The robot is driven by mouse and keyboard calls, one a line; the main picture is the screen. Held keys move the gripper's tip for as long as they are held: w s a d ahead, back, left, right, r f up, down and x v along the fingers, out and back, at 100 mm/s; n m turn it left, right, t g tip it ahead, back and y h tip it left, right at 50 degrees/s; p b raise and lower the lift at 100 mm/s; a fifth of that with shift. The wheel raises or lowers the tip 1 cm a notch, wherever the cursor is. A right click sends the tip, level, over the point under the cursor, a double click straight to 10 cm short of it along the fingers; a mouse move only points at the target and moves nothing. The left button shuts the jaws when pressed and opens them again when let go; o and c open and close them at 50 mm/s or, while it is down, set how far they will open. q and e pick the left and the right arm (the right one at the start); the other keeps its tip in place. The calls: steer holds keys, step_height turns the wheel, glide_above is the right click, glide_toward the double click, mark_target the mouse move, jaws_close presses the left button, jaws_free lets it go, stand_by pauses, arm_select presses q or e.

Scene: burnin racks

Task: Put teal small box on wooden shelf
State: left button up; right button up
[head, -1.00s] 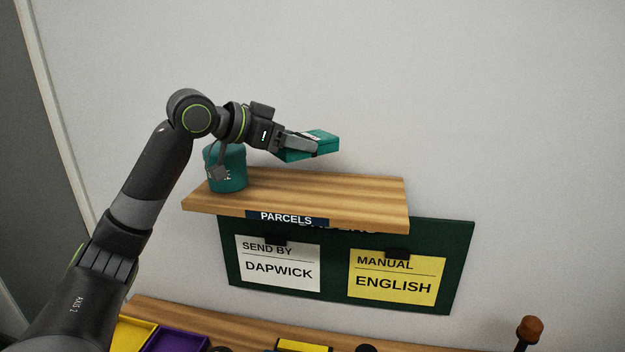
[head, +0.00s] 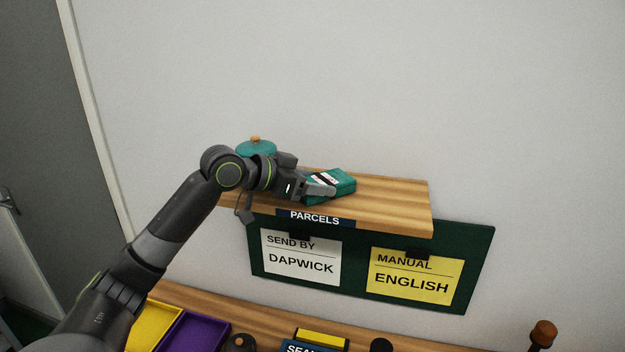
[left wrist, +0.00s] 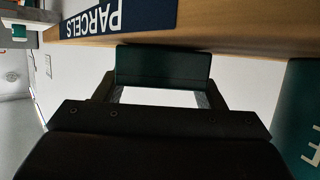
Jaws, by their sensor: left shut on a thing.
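The teal small box (head: 338,186) is in my left gripper (head: 318,190), which is shut on it. In the head view the box is at the wooden shelf's top, tilted a little in the picture. The wooden shelf (head: 395,203) bears a PARCELS label. In the left wrist view the box (left wrist: 163,68) is dark between my fingers, and its edge meets the shelf (left wrist: 240,32) in the picture. I cannot tell for sure whether the box rests on the shelf. My right gripper does not show.
A teal canister (head: 257,148) stands at the shelf's left end, partly hidden by my left arm. A green board (head: 355,270) with two cards hangs below. The shelf's right part is bare. A lower wooden surface (head: 265,328) holds yellow and purple trays.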

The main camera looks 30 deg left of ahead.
arm_select(q)
steer(key=shift+w+d, duration=0.1)
steer(key=o, duration=0.7)
steer(key=shift+f, duration=0.15)
steer(key=o, duration=0.4)
steer(key=shift+o, duration=0.2)
steer(key=shift+s+a+r+b, duration=0.25)
steer(key=shift+s+a+b, duration=0.15)
steer(key=shift+s, duration=0.05)
steer(key=b+v, duration=0.2)
steer(key=v, duration=0.2)
steer(key=shift+s+a+r, duration=0.15)
steer(key=shift+s, duration=0.15)
steer(key=shift+b+v, duration=0.95)
steer(key=shift+v, duration=0.75)
steer(key=b+v, duration=0.2)
steer(key=b, duration=0.2)
steer(key=shift+s+r, duration=0.2)
steer(key=shift+s, duration=0.15)
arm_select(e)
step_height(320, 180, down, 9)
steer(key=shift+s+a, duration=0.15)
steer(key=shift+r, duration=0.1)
